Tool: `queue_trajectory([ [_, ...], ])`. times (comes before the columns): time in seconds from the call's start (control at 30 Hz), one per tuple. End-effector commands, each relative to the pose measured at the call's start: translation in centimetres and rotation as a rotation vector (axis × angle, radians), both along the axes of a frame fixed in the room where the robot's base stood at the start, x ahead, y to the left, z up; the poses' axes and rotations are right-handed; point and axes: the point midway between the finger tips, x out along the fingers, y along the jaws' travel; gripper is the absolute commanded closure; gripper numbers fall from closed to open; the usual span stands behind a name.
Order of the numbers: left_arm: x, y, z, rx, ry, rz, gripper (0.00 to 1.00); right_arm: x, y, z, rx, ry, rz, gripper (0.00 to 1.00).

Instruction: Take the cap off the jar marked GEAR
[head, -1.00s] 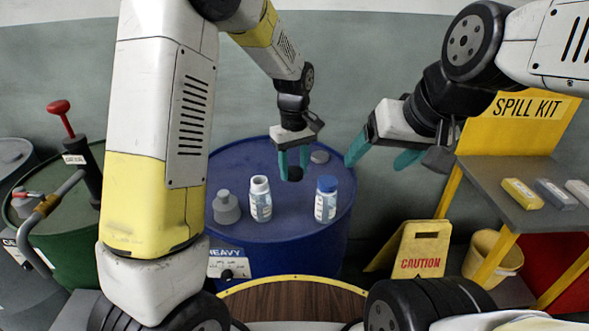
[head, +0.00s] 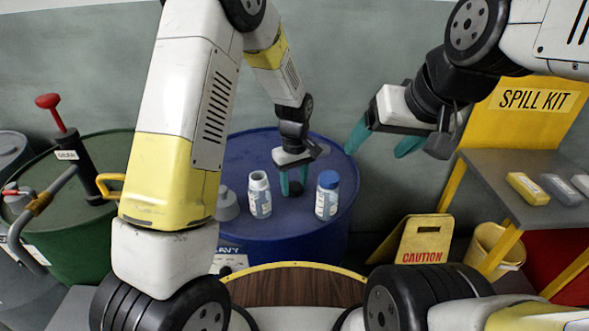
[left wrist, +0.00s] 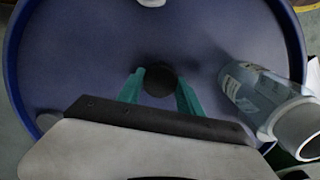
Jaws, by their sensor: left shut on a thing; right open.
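My left gripper (head: 292,190) is low over the blue drum (head: 290,232), shut on a small dark cap (head: 296,188). The left wrist view shows the cap (left wrist: 159,82) between the green fingers; I cannot tell whether it touches the drum top. An open white-necked jar (head: 260,196) with a bluish label stands just left of this gripper, and its bare mouth shows in the left wrist view (left wrist: 298,130). A blue-capped jar (head: 327,195) stands just right. Both labels are too small to read. My right gripper (head: 378,148) is open and empty, above and right of the drum.
A grey funnel-like piece (head: 227,204) stands at the drum's left, partly hidden by my arm. A green drum (head: 75,225) with a red-handled pump (head: 75,155) is at left. A yellow caution sign (head: 424,240) and the spill kit stand (head: 505,170) are at right.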

Motion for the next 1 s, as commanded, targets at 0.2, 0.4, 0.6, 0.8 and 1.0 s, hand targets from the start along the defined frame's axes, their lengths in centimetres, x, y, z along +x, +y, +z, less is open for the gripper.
queue_trajectory([
  [0.2,0.0,0.0,0.0,0.0,-0.001,0.0,1.0,0.0,0.0,0.0,0.0,0.0,0.0,0.24],
  [0.4,0.1,0.0,-0.2,-0.001,-0.002,0.0,0.4,0.0,0.0,0.0,0.0,0.0,0.0,0.24],
  [0.6,0.0,0.0,-0.2,0.0,-0.001,0.0,0.35,0.0,0.0,0.0,0.0,0.0,0.0,0.24],
  [0.8,0.1,0.0,0.2,-0.001,-0.003,0.0,0.35,0.0,0.0,0.0,0.0,0.0,0.0,0.24],
  [1.0,0.1,0.0,3.2,-0.003,-0.006,0.0,0.35,0.0,0.0,0.0,0.0,0.0,0.0,0.24],
])
